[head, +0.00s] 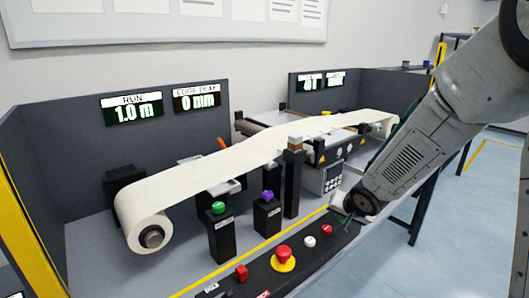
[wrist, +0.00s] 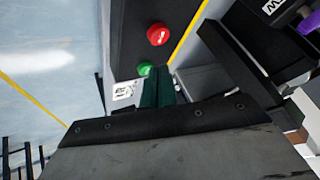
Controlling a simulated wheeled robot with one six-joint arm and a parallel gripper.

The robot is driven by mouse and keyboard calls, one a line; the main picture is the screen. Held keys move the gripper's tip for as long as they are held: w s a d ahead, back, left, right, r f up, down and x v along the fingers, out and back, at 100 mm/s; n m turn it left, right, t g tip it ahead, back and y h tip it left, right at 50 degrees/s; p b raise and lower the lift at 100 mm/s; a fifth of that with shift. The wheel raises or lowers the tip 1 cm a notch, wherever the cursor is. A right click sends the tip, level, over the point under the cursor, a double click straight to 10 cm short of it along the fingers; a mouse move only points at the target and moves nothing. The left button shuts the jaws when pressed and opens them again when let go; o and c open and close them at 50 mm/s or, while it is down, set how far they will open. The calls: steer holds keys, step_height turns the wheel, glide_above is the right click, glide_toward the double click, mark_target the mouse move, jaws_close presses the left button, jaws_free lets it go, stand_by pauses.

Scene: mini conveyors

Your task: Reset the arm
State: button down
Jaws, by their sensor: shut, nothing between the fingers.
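My gripper (head: 347,222) is low over the far right end of the black control panel (head: 258,282), with my grey arm coming down from the upper right. In the wrist view its dark green fingers (wrist: 155,84) are together with nothing between them. A green button (wrist: 145,69) shows right beside the fingertips; I cannot tell whether they touch it. A red button (wrist: 158,35) is a little beyond it, and it also shows in the head view (head: 326,230). The green button is not clear in the head view.
The panel also carries a white button (head: 310,242), a red mushroom button (head: 284,254) and a red knob (head: 241,272). Posts with a green knob (head: 218,207) and a purple knob (head: 267,195) stand behind. A white web (head: 215,165) runs from a roll; a display (head: 133,109) reads 1.0 m.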

steer(key=s+d+r+n+g+h, duration=0.1)
steer(key=s+d+r+n+g, duration=0.15)
steer(key=s, duration=0.55)
steer(key=s+d+r+n+g+h, duration=0.1)
steer(key=s+d+r+g+h, duration=0.15)
steer(key=s, duration=0.65)
steer(key=s+a+r+n+y, duration=0.1)
steer(key=s+a+r, duration=0.1)
steer(key=s+r, duration=0.3)
steer(key=s+a+r+g+y, duration=0.1)
steer(key=s+r, duration=0.5)
steer(key=s, duration=0.7)
steer(key=shift+a+r+n+y, duration=0.15)
steer(key=shift+a+n+y, duration=0.25)
steer(key=shift+a, duration=0.25)
